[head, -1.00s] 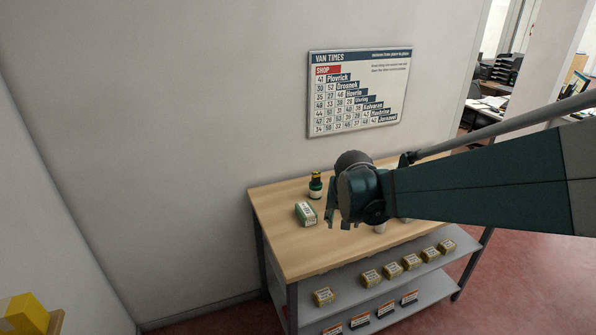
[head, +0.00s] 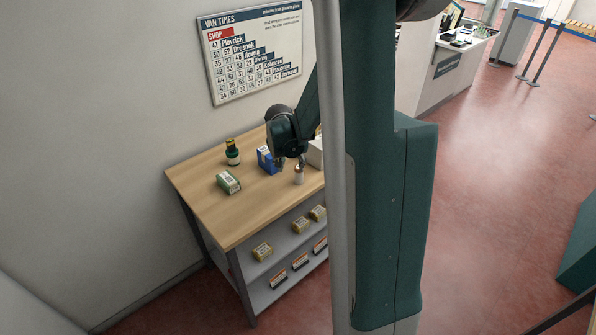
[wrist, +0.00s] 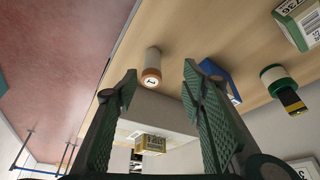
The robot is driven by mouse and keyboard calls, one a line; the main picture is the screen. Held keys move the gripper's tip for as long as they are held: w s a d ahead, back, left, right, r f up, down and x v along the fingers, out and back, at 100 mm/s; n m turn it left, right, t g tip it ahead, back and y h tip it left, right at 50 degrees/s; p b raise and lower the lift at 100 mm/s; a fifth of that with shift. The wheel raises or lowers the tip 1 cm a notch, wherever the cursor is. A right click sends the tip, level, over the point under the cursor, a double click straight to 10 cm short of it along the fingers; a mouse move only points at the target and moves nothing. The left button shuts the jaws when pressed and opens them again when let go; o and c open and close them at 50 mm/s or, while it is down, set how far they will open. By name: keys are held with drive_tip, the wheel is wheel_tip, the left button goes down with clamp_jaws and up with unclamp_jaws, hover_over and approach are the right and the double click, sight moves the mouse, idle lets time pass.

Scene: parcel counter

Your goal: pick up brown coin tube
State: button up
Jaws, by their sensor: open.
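The brown coin tube (head: 298,175) is a small upright cylinder, pale with a brown band, on the wooden tabletop (head: 215,205). In the wrist view the tube (wrist: 152,66) shows a numbered end and lies beyond my fingertips, in the gap between them, nearer the left finger. My gripper (head: 282,163) is above the table, just up and left of the tube in the head view. In the wrist view my gripper (wrist: 160,80) is open, with nothing between its fingers. The column hides the right part of the table.
A blue box (head: 265,160) stands close left of the tube. A white box (head: 315,152) is behind the tube, partly hidden. Yellow cartons (head: 262,251) line the shelf below.

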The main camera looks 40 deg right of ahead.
sight(298, 169)
drive_tip(key=shift+d+f+m+p, duration=0.25)
drive_tip(key=shift+d+f, duration=0.1)
drive_tip(key=shift+d, duration=0.4)
drive_tip(key=shift+d+f+m+p, duration=0.15)
drive_tip(key=shift+d+f+p, duration=0.15)
drive_tip(key=shift+d, duration=0.45)
drive_tip(key=shift+f, duration=0.1)
drive_tip(key=shift+w+f, duration=0.1)
drive_tip(key=shift+x, duration=1.15)
drive_tip(key=shift+d+f, duration=0.1)
drive_tip(key=shift+x, duration=2.45)
drive_tip(key=shift+d, duration=0.1)
drive_tip(key=c, duration=1)
